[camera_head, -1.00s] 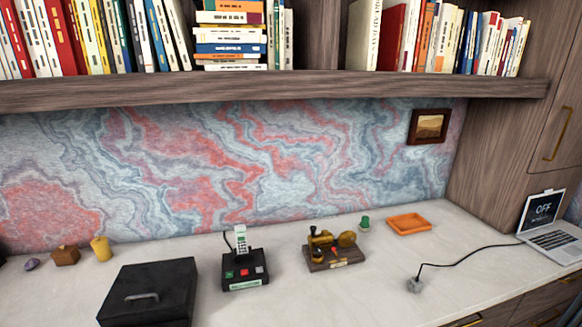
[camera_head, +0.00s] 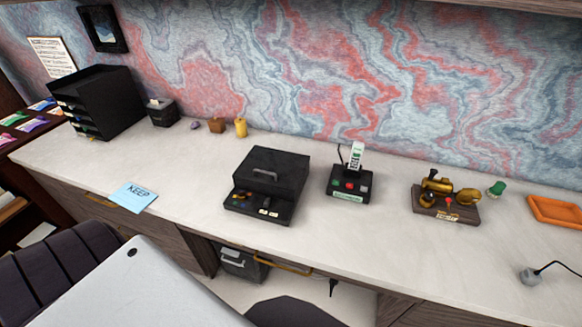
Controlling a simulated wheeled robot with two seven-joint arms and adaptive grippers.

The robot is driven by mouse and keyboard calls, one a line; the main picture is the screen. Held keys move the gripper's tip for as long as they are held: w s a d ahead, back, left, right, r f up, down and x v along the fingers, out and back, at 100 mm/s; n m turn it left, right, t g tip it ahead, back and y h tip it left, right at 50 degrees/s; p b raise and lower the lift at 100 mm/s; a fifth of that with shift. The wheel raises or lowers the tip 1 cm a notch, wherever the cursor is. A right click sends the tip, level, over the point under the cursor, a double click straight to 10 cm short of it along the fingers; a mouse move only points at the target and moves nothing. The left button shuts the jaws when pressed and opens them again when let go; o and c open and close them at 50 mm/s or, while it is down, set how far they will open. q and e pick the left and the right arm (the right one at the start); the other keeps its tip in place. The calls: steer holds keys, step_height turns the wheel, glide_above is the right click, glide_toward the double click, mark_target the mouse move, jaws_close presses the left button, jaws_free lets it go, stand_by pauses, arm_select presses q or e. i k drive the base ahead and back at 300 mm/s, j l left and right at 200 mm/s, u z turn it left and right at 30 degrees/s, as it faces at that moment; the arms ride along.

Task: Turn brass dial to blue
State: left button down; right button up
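A brass device (camera_head: 437,186) on a dark wooden base (camera_head: 427,208) stands on the right part of the desk. It has rounded brass parts, a small red spot and a light label at the front. It is too small to tell which part is the dial or what colour it points to; no blue mark can be made out. Neither of my grippers is in view.
A black box (camera_head: 275,165) with a handle and a black button unit (camera_head: 350,182) stand mid-desk. An orange tray (camera_head: 556,211) and a green piece (camera_head: 496,189) are at right. A blue note (camera_head: 133,196) and black drawers (camera_head: 104,102) are at left. The desk front is mostly clear.

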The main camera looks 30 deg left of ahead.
mark_target(242, 196)
steer(key=u, duration=1.55)
